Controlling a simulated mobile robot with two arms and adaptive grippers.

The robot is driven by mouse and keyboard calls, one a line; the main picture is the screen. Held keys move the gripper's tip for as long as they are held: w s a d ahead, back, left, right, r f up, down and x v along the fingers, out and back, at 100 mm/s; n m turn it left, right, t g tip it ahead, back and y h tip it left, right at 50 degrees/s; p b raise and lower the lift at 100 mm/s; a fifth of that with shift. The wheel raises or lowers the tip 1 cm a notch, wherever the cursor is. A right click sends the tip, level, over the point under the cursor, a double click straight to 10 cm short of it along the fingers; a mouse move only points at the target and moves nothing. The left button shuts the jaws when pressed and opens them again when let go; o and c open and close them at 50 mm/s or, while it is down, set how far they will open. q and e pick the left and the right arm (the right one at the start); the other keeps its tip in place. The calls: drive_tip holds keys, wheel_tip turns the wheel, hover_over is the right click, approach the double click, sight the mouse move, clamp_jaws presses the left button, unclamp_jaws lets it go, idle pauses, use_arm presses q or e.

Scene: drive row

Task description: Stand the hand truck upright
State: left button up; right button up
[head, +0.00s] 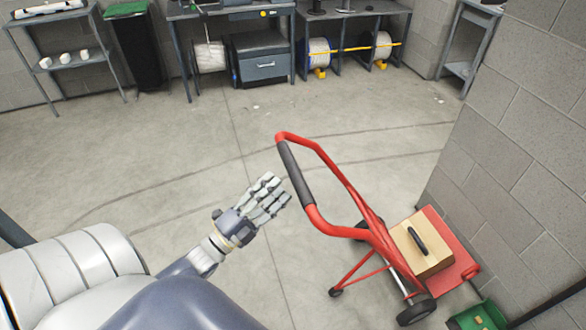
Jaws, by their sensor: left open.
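The red hand truck (363,215) is in the right half of the head view, tilted back with its handle toward the upper left. Its handle has a black grip (296,172). A tan box (422,247) with a black handle on top sits on its red toe plate (452,240). My left gripper (273,194) is a grey, many-fingered hand. It is open and empty, just left of the black grip, and appears apart from it. My right gripper is not in view.
A block wall (520,135) rises close on the right of the hand truck. A green object (479,318) lies on the floor at the lower right. Workbenches (240,12) with spools and a grey cabinet (262,62) line the back. The middle floor is clear.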

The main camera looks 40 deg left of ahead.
sight(293, 173)
use_arm(q)
drive_tip(key=p+x, duration=0.1)
drive_tip(key=x, duration=0.6)
drive_tip(key=shift+f, duration=0.1)
clamp_jaws()
